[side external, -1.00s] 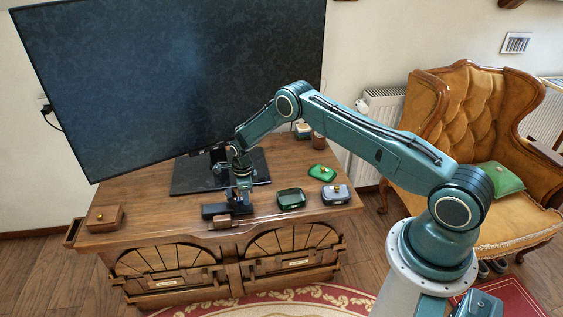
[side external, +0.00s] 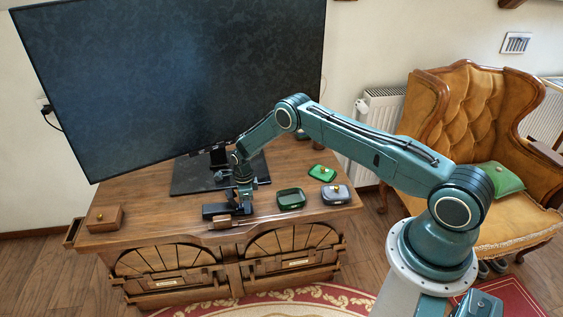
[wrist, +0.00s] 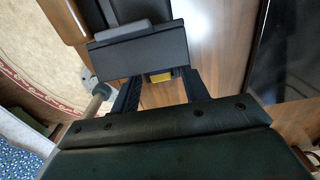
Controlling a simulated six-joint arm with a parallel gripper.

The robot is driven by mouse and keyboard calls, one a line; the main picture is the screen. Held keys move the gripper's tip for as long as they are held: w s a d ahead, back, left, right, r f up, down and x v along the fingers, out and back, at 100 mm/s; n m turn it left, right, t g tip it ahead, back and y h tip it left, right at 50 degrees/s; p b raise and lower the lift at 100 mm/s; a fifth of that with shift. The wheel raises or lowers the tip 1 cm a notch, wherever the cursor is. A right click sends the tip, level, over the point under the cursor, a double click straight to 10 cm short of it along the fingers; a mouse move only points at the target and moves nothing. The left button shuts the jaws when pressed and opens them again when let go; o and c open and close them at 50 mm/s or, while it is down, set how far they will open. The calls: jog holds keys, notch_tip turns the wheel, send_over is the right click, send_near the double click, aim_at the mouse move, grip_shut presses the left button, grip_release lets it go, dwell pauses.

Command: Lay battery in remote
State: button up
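In the side view my gripper (side external: 243,203) points down at the right end of a low dark block (side external: 215,211) near the table's front edge. In the wrist view its two dark fingers (wrist: 160,88) stand apart. I cannot tell which of these parts is the battery or the remote, or whether the fingers grip anything.
The wooden table (side external: 150,205) carries a large tilted screen (side external: 180,80) on a black base. A green open tray (side external: 291,198), a green lid (side external: 322,172) and a grey box with a gold knob (side external: 335,194) stand to the right. A brown box (side external: 104,217) sits at far left.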

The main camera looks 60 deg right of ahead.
notch_tip(320, 180, up, 12)
dwell(1.1)
jog(key=shift+r, duration=0.1)
jog(key=shift+r, duration=0.15)
